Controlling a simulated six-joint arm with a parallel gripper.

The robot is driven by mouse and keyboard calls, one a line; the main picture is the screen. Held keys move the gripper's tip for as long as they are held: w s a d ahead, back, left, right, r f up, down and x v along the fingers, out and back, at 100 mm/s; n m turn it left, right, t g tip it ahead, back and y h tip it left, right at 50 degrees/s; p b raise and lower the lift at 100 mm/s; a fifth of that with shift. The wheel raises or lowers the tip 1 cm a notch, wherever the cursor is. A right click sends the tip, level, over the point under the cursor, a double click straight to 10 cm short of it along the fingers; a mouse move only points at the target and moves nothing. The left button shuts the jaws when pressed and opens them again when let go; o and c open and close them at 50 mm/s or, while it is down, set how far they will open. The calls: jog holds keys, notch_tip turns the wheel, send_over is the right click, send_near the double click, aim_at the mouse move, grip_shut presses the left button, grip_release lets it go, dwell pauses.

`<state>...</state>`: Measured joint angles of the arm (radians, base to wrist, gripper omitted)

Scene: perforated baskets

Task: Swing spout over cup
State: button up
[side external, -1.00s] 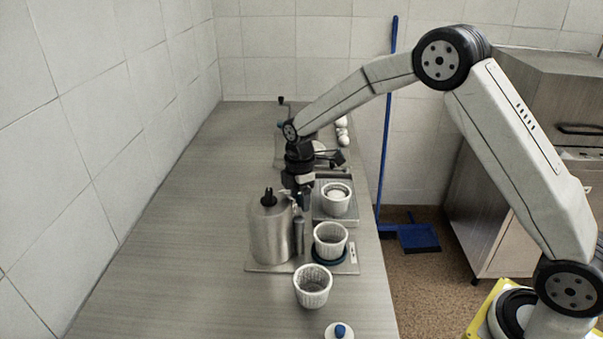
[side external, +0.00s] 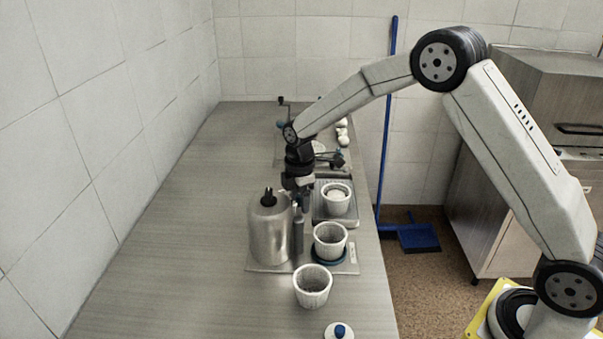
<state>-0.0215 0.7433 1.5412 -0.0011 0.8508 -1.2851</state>
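A steel canister (side external: 268,232) with a black knob on its lid stands upright on a thin base plate. A slim metal upright part (side external: 298,230), possibly the spout, stands at its right side. A white perforated cup (side external: 330,238) sits on a dark blue round pad on the same plate, right of the canister. My gripper (side external: 302,200) points down just behind the canister's right side, close to the top of the slim part. Its fingers are small and partly hidden, so I cannot tell whether they are open or touching it.
Another white perforated basket (side external: 313,286) stands in front of the plate. One more basket (side external: 336,198) sits on a grey tray behind the cup. A blue-knobbed white lid (side external: 340,331) lies at the front edge. White round items (side external: 342,132) lie far back. The left counter is clear.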

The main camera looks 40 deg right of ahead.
jog(key=shift+s+f, duration=0.3)
jog(key=shift+s+d+r, duration=0.1)
jog(key=shift+s+d, duration=0.3)
jog(key=shift+s, duration=0.05)
jog(key=shift+d+r, duration=0.1)
dwell(0.4)
jog(key=shift+s, duration=0.15)
jog(key=shift+s+d, duration=0.25)
jog(key=shift+s, duration=0.4)
jog(key=shift+s+d, duration=0.2)
jog(key=shift+s, duration=0.4)
dwell(0.4)
